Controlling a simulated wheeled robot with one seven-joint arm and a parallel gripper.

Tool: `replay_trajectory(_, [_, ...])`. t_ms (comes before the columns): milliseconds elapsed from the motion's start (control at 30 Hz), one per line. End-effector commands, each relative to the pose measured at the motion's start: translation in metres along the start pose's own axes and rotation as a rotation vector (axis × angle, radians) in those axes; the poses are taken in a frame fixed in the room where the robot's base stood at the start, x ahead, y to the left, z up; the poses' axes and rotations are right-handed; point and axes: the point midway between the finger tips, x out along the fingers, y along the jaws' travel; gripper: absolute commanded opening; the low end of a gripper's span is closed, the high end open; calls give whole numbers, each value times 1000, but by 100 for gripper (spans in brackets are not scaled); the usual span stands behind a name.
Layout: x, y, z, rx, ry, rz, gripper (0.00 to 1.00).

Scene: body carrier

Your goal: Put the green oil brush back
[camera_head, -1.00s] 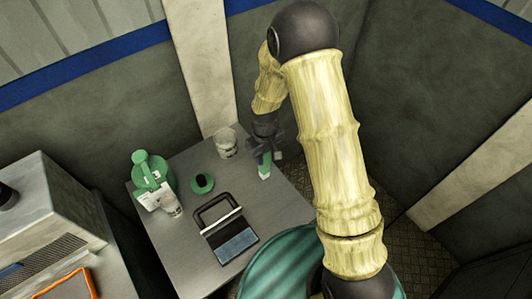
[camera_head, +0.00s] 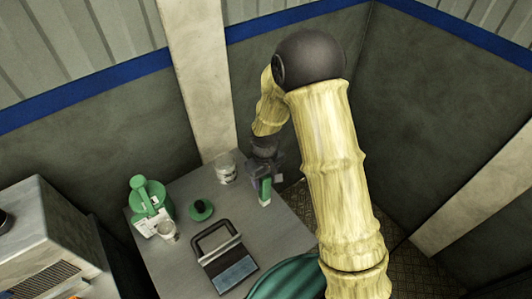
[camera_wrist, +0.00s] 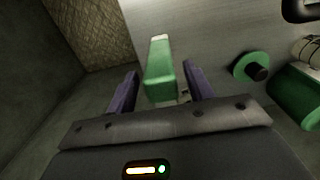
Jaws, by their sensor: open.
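The green oil brush (camera_wrist: 160,76), a green block with a pale tip, shows between my fingers in the wrist view. My gripper (camera_wrist: 160,70) is open, with a purple-grey finger on each side of the brush and a visible gap to each. In the head view the brush (camera_head: 265,191) is at the table's right side, just below my gripper (camera_head: 264,172). The brush's far end is hidden by the gripper, and I cannot tell whether it rests on the table.
Walls stand close behind the table.

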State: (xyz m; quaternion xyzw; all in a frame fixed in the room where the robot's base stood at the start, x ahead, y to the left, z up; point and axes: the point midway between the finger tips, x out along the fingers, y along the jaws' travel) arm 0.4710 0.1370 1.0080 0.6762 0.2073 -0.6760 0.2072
Motion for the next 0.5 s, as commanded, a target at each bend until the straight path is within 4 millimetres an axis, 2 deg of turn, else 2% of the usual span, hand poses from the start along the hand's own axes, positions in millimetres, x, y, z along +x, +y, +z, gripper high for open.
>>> replay_trajectory(233, [-32,4,-2,0,5,2,52])
replay_trajectory(500, [-85,4,-2,1,6,2,52])
